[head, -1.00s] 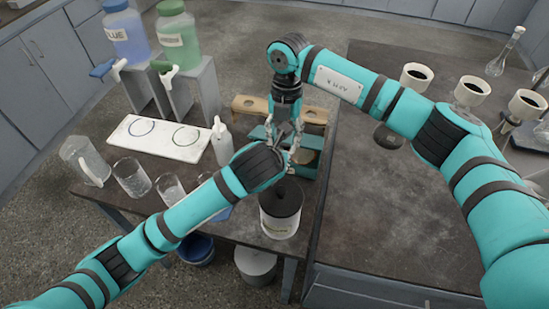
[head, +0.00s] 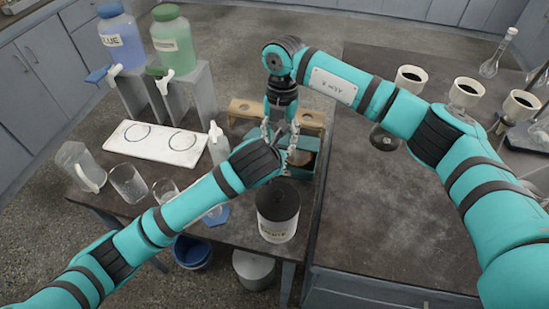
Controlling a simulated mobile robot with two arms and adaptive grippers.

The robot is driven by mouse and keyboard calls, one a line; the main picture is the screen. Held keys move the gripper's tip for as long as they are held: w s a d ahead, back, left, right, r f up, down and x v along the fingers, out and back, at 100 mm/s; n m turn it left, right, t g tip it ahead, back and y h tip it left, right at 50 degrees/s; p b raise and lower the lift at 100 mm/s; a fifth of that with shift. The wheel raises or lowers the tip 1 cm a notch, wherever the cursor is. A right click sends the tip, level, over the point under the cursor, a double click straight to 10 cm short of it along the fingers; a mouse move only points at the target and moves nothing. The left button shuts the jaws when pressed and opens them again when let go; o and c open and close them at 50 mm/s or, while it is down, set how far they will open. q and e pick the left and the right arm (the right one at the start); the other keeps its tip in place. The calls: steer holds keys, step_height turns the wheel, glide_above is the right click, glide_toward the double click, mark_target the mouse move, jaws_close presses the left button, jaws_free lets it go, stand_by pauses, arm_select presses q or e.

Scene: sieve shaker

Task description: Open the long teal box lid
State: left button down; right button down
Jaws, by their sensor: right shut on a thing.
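The long teal box (head: 308,172) stands on the dark table near its right side, behind the white jar. Part of its tan and dark inside shows, and both arms cover much of it. My right gripper (head: 279,143) reaches down from above at the box, with a grey finger on each side. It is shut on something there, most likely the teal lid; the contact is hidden. My left arm comes in from the lower left and its wrist lies over the box's left front. The left gripper's fingers are hidden or merge with the right one's, so their state is unclear.
A white jar with a dark top (head: 278,212) stands close in front. A wooden rack (head: 247,108) is behind. A white plate (head: 155,142), a squeeze bottle (head: 218,145) and glass beakers (head: 128,183) are left. The right table (head: 390,230) has clear room in front.

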steer(key=c, duration=0.7)
jaws_free()
steer(key=shift+s+f, duration=0.25)
arm_select(q)
steer(key=shift+w+d+r, duration=0.1)
steer(key=shift+w+r, duration=0.05)
steer(key=shift+r, duration=0.4)
